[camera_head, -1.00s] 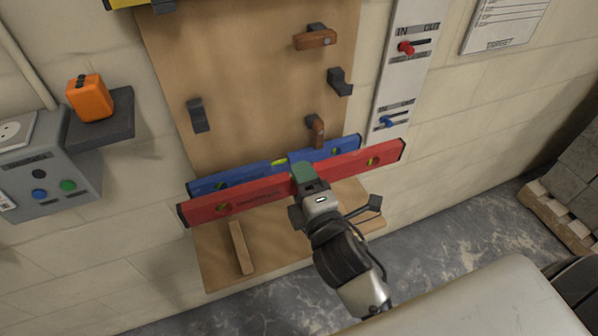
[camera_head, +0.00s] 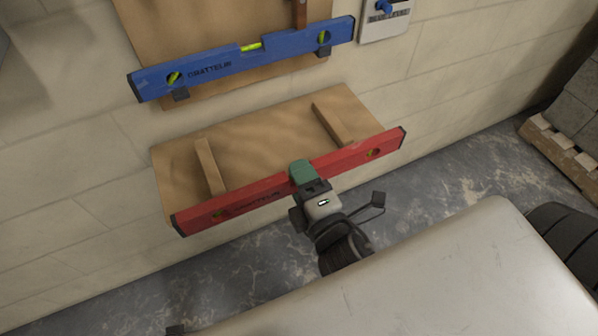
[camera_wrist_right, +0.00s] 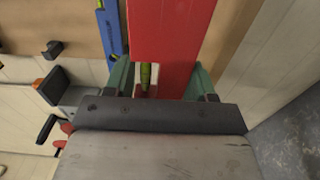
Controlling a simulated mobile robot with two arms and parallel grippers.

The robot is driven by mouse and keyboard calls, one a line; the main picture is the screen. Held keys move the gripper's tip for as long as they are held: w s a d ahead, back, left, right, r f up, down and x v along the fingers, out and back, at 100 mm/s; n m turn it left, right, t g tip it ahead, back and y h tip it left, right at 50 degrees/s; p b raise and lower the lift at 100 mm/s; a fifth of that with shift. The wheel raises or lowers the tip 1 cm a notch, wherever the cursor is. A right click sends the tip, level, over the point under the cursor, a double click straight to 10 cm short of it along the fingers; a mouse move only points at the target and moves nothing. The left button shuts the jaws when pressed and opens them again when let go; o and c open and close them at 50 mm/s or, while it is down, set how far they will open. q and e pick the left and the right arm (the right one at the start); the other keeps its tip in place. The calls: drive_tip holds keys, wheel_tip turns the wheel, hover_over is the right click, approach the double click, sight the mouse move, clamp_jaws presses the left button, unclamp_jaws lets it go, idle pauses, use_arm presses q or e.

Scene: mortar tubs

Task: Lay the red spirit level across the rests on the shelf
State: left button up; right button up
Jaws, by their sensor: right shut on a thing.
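The red spirit level (camera_head: 255,194) is long and slants up to the right across the head view. My right gripper (camera_head: 302,174) is shut on it near its middle, with green fingers around it. In the right wrist view the red level (camera_wrist_right: 172,30) runs away between the two fingers. The wooden shelf (camera_head: 265,135) lies behind the level, which covers part of its front edge. Two wooden rests, the left rest (camera_head: 209,167) and the right rest (camera_head: 332,124), stand apart on it. The level appears in front of the rests, not across them. My left gripper is not in view.
A blue spirit level (camera_head: 215,72) hangs on dark hooks on the wooden board (camera_head: 180,30) above the shelf. A panel with a blue knob (camera_head: 385,8) is at the upper right. A pallet with blocks (camera_head: 562,150) stands at the far right.

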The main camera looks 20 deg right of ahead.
drive_tip(key=w, duration=0.6)
drive_tip(key=w+f, duration=0.1)
drive_tip(key=w, duration=0.2)
drive_tip(key=shift+w+a, duration=0.1)
drive_tip(key=shift+a, duration=0.05)
drive_tip(key=shift+w, duration=1.4)
drive_tip(key=shift+w+a, duration=0.1)
drive_tip(key=shift+w, duration=0.75)
drive_tip(key=shift+w+f, duration=0.15)
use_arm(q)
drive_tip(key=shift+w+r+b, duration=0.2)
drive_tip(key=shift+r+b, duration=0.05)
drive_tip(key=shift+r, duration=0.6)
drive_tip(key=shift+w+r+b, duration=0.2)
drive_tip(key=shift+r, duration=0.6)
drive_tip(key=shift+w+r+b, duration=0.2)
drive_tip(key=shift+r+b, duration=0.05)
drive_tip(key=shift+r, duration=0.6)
use_arm(e)
drive_tip(key=shift+f, duration=0.75)
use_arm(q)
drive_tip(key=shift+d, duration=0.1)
